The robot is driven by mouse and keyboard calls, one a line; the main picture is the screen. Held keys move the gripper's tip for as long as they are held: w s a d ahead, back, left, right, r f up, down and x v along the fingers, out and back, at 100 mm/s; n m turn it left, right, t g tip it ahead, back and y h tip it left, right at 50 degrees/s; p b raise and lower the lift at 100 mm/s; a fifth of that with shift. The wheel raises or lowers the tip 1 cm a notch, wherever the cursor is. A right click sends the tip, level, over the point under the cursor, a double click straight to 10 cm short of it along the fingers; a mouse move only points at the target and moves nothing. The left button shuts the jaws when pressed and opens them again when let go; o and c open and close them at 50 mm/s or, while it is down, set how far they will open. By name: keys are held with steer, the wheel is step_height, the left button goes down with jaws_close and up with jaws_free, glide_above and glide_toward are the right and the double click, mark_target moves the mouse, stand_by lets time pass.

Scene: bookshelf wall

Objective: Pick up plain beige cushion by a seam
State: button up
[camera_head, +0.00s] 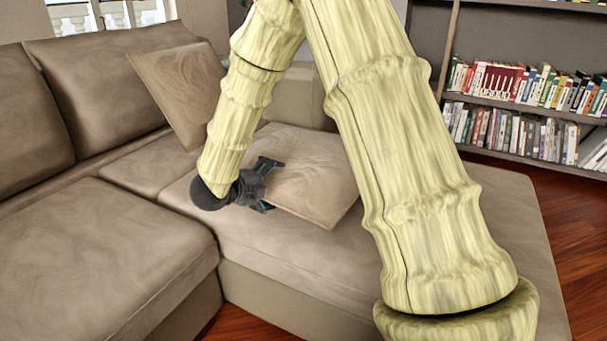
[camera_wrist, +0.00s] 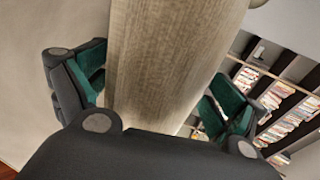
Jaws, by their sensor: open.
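A plain beige cushion (camera_head: 308,180) lies on the seat of the brown sofa, partly hidden behind my arm. A second beige cushion (camera_head: 180,92) leans against the sofa's backrest. My gripper (camera_head: 268,185) is at the left edge of the lying cushion, its fingers spread to either side of that edge. In the wrist view, my gripper (camera_wrist: 158,100) is open, and the beige cushion (camera_wrist: 165,60) stands between its two green-padded fingers. A gap shows between the cushion and the right finger; contact on the left side is unclear.
The brown sofa (camera_head: 110,250) is L-shaped and fills the left and middle. A bookshelf (camera_head: 520,108) with several rows of books stands at the back right. Wooden floor (camera_head: 555,220) is clear at the right.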

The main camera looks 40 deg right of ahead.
steer(key=shift+r, duration=0.1)
jaws_close()
stand_by(0.4)
steer(key=shift+r, duration=0.1)
